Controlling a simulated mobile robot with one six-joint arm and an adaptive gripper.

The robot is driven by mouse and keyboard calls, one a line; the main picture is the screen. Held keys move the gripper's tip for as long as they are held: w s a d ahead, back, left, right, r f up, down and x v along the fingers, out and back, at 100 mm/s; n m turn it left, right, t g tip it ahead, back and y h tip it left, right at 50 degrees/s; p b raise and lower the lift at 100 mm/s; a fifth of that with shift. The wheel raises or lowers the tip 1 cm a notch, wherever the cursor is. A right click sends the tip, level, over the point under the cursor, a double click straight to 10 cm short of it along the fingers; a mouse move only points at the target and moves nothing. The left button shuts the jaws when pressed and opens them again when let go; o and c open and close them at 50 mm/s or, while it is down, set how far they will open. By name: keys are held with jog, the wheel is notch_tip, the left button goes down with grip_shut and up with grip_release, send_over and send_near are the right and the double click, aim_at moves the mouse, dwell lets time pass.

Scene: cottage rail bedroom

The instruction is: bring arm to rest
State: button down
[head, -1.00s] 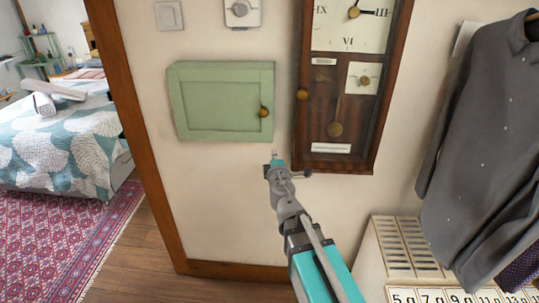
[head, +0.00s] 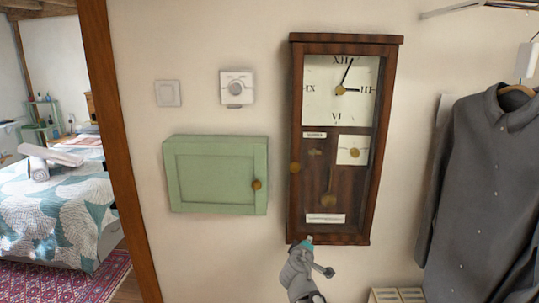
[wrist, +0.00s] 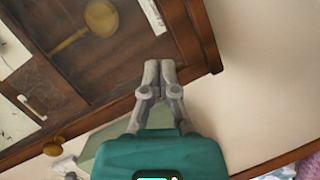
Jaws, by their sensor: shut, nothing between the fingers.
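My gripper (head: 308,239) shows at the lower middle of the head view, over the bottom edge of the wall clock. In the wrist view its two grey fingers (wrist: 160,66) are together, with nothing between them. The wooden pendulum clock (head: 333,233) hangs upright on the wall with its front closed. In the wrist view the clock's dark wood frame (wrist: 200,35) lies behind the fingertips. I cannot tell the gap between them. Most of my arm is below the head view.
A closed green wall cabinet (head: 215,175) hangs left of the clock, below a thermostat (head: 237,88) and a switch (head: 168,93). A grey shirt (head: 495,190) hangs at the right. A wooden door frame (head: 122,150) borders the bedroom with its bed (head: 60,215).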

jog(key=s+d+f+m+g+h, duration=0.1)
jog(key=s+d+f+m+g, duration=0.6)
jog(key=d+f, duration=0.15)
jog(key=s+a+f+m+g+y, duration=0.1)
jog(key=s+a+f+g+y, duration=0.1)
jog(key=s, duration=0.4)
jog(key=s+a+f+m+g+y, duration=0.1)
jog(key=s+f+m+g+y, duration=0.1)
jog(key=s+f+g+y, duration=0.1)
jog(key=shift+s+a+f+g+y, duration=0.4)
jog(key=shift+s+f+g, duration=0.15)
jog(key=shift+s+g, duration=0.95)
